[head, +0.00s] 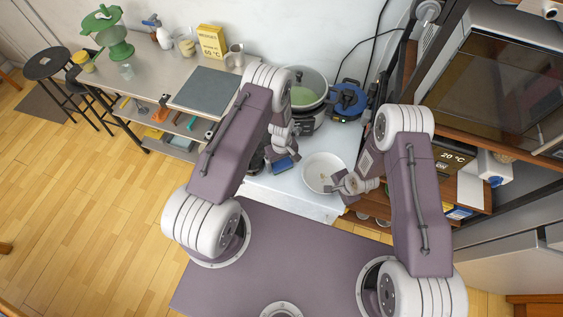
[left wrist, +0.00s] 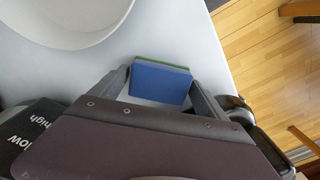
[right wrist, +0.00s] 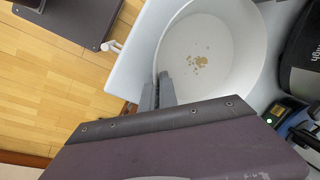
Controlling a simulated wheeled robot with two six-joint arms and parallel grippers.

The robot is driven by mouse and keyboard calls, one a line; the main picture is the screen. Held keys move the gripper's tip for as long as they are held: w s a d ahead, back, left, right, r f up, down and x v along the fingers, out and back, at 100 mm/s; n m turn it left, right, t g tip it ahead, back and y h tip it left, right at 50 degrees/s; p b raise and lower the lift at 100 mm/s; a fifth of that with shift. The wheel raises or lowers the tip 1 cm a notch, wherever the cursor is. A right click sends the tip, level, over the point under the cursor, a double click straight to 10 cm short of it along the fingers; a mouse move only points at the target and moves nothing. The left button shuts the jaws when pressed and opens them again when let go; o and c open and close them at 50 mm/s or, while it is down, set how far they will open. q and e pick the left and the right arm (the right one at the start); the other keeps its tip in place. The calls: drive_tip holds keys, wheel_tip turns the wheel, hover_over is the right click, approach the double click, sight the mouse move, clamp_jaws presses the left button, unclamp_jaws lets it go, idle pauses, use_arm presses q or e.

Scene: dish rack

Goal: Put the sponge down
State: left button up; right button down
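The sponge (head: 285,165) is a small blue block with a green layer. It also shows in the left wrist view (left wrist: 160,83), with a finger against each end. My left gripper (head: 286,154) is shut on it over the white counter, left of the bowl; I cannot tell whether the sponge touches the counter. My right gripper (head: 340,183) is at the near right rim of the white bowl (head: 318,168). In the right wrist view its fingers (right wrist: 157,92) are close together with the bowl's rim (right wrist: 168,42) between them. Brown stains show inside the bowl.
A pot with a glass lid (head: 305,88) stands behind the bowl, beside a blue round device (head: 348,100). The white counter (head: 290,194) has bare room in front of the sponge. A shelf unit (head: 470,190) stands at the right.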

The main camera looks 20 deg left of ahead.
sight(282, 162)
use_arm(q)
drive_tip(key=shift+r, duration=0.1)
wheel_tip(282, 162, up, 12)
idle(0.5)
drive_tip(key=shift+c, duration=0.3)
